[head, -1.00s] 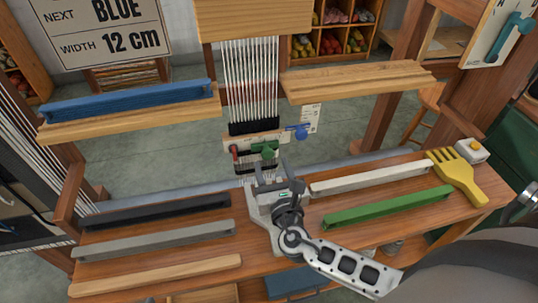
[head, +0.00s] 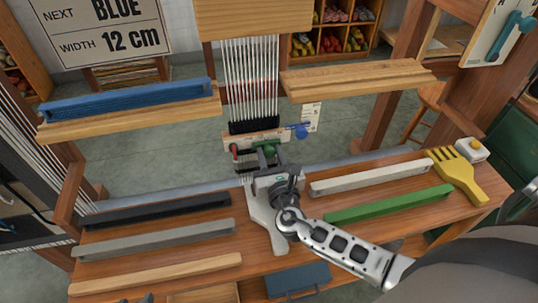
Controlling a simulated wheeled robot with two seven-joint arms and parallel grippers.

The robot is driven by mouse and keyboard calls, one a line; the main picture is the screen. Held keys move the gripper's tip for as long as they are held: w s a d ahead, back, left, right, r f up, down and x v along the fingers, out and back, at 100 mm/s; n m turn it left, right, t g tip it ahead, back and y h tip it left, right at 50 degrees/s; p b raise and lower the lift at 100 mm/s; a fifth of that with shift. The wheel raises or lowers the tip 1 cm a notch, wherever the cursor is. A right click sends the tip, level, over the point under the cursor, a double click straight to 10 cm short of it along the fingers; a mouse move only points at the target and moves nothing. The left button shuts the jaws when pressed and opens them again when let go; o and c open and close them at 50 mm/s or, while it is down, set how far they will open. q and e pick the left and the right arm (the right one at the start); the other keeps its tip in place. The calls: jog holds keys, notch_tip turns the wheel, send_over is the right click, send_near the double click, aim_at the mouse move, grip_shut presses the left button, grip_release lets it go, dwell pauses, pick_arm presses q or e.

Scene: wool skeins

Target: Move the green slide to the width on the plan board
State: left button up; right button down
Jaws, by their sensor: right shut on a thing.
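The plan board (head: 95,32) at the upper left reads NEXT BLUE, WIDTH 12 cm. The green slide (head: 270,146) sits on a pale bar (head: 238,140) in front of the hanging threads, between a red piece (head: 233,148) on its left and a blue knob (head: 301,131) on its right. My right gripper (head: 268,157) reaches up from the right and is shut on the green slide; its fingers partly hide the slide. At the bottom left edge, small grey tips show, apparently my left gripper (head: 135,298); most of it is cut off.
Black (head: 150,211), grey (head: 155,241), white (head: 365,178) and green bars (head: 390,204) lie on the bench. A yellow comb (head: 460,175) lies at the right. A blue bar (head: 125,100) rests on the left shelf. A pale piece beneath my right gripper is partly hidden.

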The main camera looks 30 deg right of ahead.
jog(key=shift+s+d, duration=0.1)
jog(key=shift+d, duration=0.25)
pick_arm(q)
jog(key=shift+s, duration=0.1)
pick_arm(e)
jog(key=c, duration=1.1)
grip_release()
jog(key=shift+s, duration=0.1)
jog(key=b+v, duration=0.1)
jog(key=v, duration=1.4)
jog(key=shift+s+a, duration=0.15)
jog(key=shift+s, duration=0.15)
pick_arm(q)
jog(key=shift+f, duration=0.1)
pick_arm(e)
jog(key=shift+s, duration=0.1)
pick_arm(q)
jog(key=shift+f, duration=0.1)
